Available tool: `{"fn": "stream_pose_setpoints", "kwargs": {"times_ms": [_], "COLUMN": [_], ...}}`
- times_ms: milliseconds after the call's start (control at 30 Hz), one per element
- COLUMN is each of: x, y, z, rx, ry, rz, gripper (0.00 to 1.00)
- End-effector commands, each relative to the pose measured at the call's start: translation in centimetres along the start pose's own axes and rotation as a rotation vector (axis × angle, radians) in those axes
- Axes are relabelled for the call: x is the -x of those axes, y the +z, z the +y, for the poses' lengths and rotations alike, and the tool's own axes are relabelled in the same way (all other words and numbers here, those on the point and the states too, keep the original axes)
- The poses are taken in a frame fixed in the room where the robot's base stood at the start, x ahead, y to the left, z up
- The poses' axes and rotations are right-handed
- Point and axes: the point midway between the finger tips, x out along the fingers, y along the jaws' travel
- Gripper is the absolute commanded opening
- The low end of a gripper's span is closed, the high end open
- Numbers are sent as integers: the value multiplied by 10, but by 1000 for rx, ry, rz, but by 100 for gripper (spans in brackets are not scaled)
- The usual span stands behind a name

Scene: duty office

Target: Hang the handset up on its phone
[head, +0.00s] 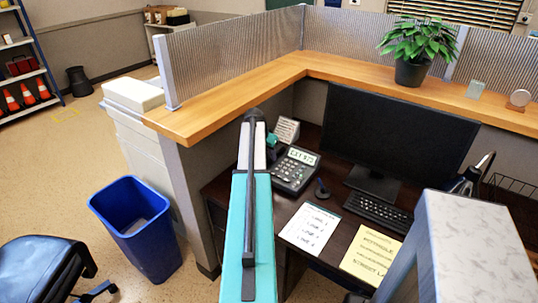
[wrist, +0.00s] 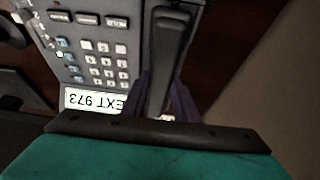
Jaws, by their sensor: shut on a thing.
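The desk phone (head: 294,170) stands on the dark desk, its lit display reading EXT 973. In the wrist view the phone (wrist: 92,58) shows upside down, with its keypad to the left. My gripper (wrist: 162,98) is shut on the dark grey handset (wrist: 172,45), its purple fingers on either side. The handset lies lengthwise beside the keypad, over the phone's side where the cradle would be. I cannot tell whether it touches the phone; the cradle is hidden beneath it.
A monitor (head: 398,135), a keyboard (head: 379,210), a white list (head: 310,228) and a yellow sheet (head: 371,252) are on the desk. A small card (head: 286,130) stands behind the phone. The wooden partition ledge (head: 215,113) rises to the left and behind. A blue bin (head: 137,226) stands on the floor.

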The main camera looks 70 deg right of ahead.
Motion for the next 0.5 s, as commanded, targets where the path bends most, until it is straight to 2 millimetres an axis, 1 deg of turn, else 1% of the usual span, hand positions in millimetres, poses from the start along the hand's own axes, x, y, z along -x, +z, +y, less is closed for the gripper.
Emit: {"fn": "stream_pose_setpoints", "kwargs": {"times_ms": [300, 333, 433, 467, 500], "x": [0, 0, 0, 0, 0], "y": [0, 0, 0, 0, 0], "z": [0, 0, 0, 0, 0], "rx": [0, 0, 0, 0, 0], "ry": [0, 0, 0, 0, 0], "rz": [1, 1, 1, 1, 1], "gripper": [0, 29, 45, 49, 49]}}
